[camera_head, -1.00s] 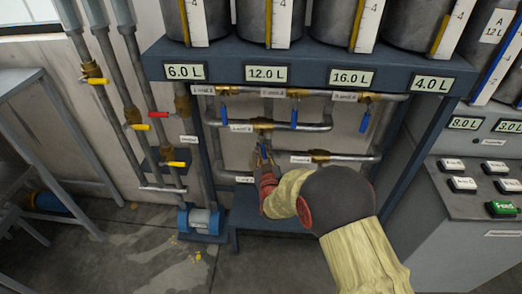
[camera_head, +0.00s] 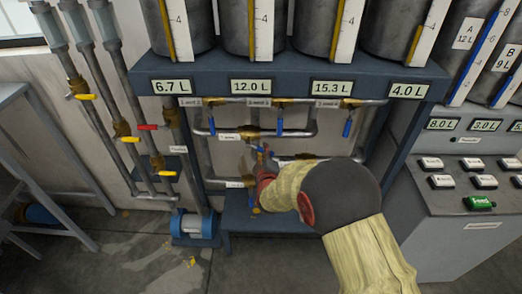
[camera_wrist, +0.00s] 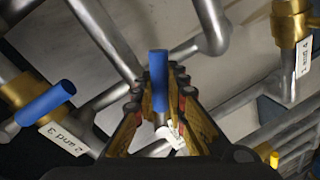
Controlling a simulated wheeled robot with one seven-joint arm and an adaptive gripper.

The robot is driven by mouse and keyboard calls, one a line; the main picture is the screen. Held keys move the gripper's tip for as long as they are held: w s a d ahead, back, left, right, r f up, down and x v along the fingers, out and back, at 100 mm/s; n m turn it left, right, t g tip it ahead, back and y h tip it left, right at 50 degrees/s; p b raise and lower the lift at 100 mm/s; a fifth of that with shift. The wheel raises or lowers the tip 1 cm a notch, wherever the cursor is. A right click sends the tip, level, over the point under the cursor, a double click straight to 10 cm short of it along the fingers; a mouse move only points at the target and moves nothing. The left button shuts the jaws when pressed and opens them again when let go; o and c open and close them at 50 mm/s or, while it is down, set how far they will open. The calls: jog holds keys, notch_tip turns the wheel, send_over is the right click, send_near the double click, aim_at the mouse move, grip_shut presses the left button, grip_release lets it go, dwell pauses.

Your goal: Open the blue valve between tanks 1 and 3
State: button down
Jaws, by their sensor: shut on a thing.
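My gripper (camera_head: 264,160) reaches in among the pipes below the tank shelf. In the wrist view my gripper (camera_wrist: 160,100) has its fingers closed around an upright blue valve handle (camera_wrist: 158,70). Its label is mostly hidden between the fingers. Another blue handle (camera_wrist: 45,103) by a label reading "2 and 3" (camera_wrist: 70,138) is left of the fingers, apart from them. The display under the first tank (camera_head: 172,87) reads 6.7 L, and the one under the third tank (camera_head: 332,87) reads 15.3 L.
Other blue handles hang down from the upper pipe: left (camera_head: 212,126), middle (camera_head: 280,127) and right (camera_head: 347,128). A pump (camera_head: 194,225) stands on the floor at left, below pipes with yellow and red handles. A button console (camera_head: 455,200) stands at right.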

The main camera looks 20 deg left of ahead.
jog(key=shift+d+r+n+h+p, duration=0.2)
jog(key=shift+r+n+h+p, duration=0.2)
jog(key=shift+r+n+p, duration=0.65)
jog(key=shift+d+r+n+h+p, duration=0.1)
jog(key=shift+r+n+h+p, duration=0.3)
jog(key=shift+n+p, duration=0.75)
jog(key=shift+r, duration=0.1)
jog(key=c, duration=1.8)
grip_release()
jog(key=shift+o, duration=0.2)
jog(key=v, duration=1.2)
